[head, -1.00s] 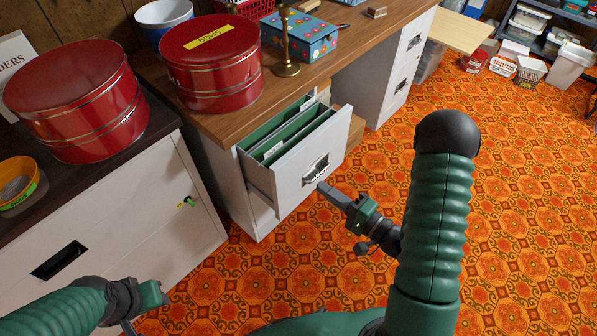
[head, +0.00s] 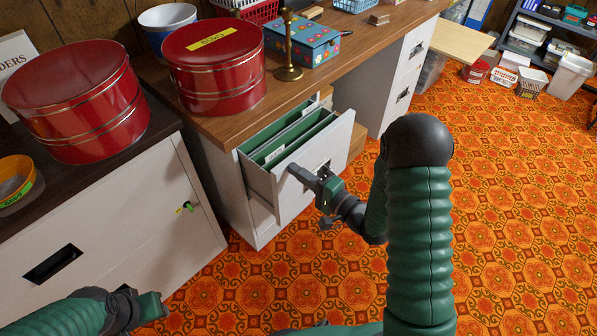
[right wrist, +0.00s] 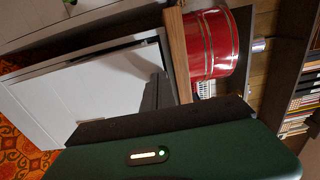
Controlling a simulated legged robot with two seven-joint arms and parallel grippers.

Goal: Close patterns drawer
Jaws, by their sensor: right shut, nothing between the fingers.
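The patterns drawer (head: 268,181) is the top drawer of the white desk pedestal in the head view. It stands pulled out, with green hanging folders (head: 290,138) inside. Its front carries a metal handle, partly hidden by my right gripper. My right gripper (head: 294,172) is shut and empty, with its tip at the drawer front, left of the handle; I cannot tell if it touches. In the right wrist view its dark fingers lie before a white panel. My left gripper (head: 152,307) is low at the left, away from the drawer, its fingers not clearly shown.
Red tins (head: 213,70) stand on the desk and on the dark-topped cabinet (head: 110,215) at left. A brass candlestick (head: 288,72) and a blue floral box (head: 303,42) are on the desk. The orange patterned carpet (head: 500,220) is clear at right.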

